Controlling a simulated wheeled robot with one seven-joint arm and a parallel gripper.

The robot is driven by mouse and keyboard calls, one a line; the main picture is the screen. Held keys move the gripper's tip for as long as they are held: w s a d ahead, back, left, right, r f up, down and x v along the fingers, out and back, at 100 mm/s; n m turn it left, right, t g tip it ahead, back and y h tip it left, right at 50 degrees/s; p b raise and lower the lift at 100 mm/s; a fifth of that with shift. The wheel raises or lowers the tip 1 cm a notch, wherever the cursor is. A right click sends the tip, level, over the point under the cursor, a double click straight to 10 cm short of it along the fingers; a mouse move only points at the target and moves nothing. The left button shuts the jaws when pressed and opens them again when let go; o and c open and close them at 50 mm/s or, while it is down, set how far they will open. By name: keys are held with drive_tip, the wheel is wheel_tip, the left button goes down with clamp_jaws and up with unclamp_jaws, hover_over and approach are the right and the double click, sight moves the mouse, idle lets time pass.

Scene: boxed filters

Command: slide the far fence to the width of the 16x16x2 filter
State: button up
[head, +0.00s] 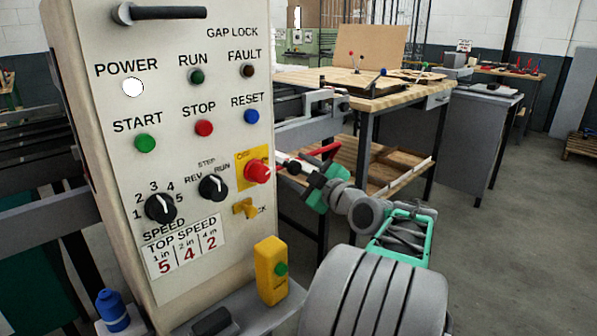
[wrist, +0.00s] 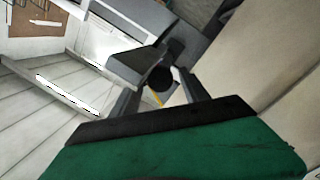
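In the head view my gripper (head: 290,165) reaches behind the right edge of the control cabinet, beside the red knob. Its fingertips are small and partly hidden there. In the wrist view the two dark fingers of my gripper (wrist: 160,95) stand apart, with a black round knob (wrist: 160,78) showing between or beyond them. I cannot tell whether they touch it. A grey block-like part (wrist: 140,65) lies just beyond the fingers. I cannot tell which part is the far fence. I cannot make out the 16x16x2 filter in either view.
The control cabinet (head: 100,160) fills the left of the head view, with a red knob (head: 257,171) near my arm. A wooden workbench (head: 385,92) stands behind. Floor is clear at right.

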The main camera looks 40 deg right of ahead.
drive_tip(key=s+a, duration=0.1)
drive_tip(key=s, duration=0.6)
drive_tip(key=shift+s, duration=0.35)
